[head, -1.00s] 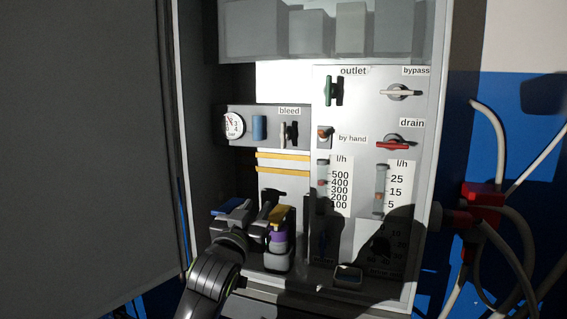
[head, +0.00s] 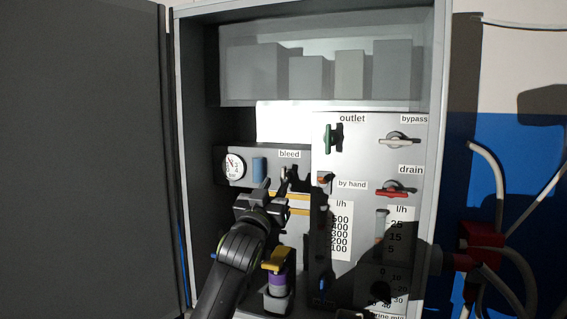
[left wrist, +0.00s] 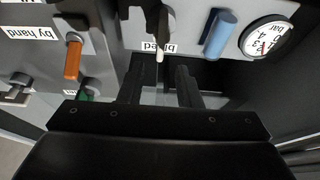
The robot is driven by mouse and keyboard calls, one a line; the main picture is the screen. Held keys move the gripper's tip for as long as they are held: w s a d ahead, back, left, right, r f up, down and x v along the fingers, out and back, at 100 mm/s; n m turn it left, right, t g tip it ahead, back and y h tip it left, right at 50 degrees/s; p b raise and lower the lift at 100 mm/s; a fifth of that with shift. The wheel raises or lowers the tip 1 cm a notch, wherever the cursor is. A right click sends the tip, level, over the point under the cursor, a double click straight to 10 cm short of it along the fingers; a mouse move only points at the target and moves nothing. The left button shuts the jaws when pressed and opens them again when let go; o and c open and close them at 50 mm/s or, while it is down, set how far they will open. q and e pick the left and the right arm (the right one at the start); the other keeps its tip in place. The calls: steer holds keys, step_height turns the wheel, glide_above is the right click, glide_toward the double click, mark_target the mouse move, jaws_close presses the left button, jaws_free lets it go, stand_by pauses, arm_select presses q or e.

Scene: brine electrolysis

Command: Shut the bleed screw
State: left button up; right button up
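The bleed screw (head: 285,173) has a dark handle and a pale part, on the grey block under the "bleed" label (head: 289,154). In the left wrist view the dark handle (left wrist: 152,14) stands at the top, with the pale tip hanging below it. My left gripper (head: 276,191) is open and empty, just below and in front of the screw. In the left wrist view its two fingers (left wrist: 160,70) are spread apart, below the screw's tip. I cannot tell whether a finger touches it. My right gripper is in neither view.
A blue cylinder (head: 259,169) and a pressure gauge (head: 233,166) sit left of the screw. The orange-tipped "by hand" lever (head: 324,179) is close on the right. A yellow-capped purple bottle (head: 278,281) stands below. The cabinet door (head: 80,160) is open.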

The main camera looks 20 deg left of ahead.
mark_target(282, 172)
arm_select(q)
steer(key=shift+p+x, duration=1.6)
steer(key=shift+x, duration=2.15)
jaws_close()
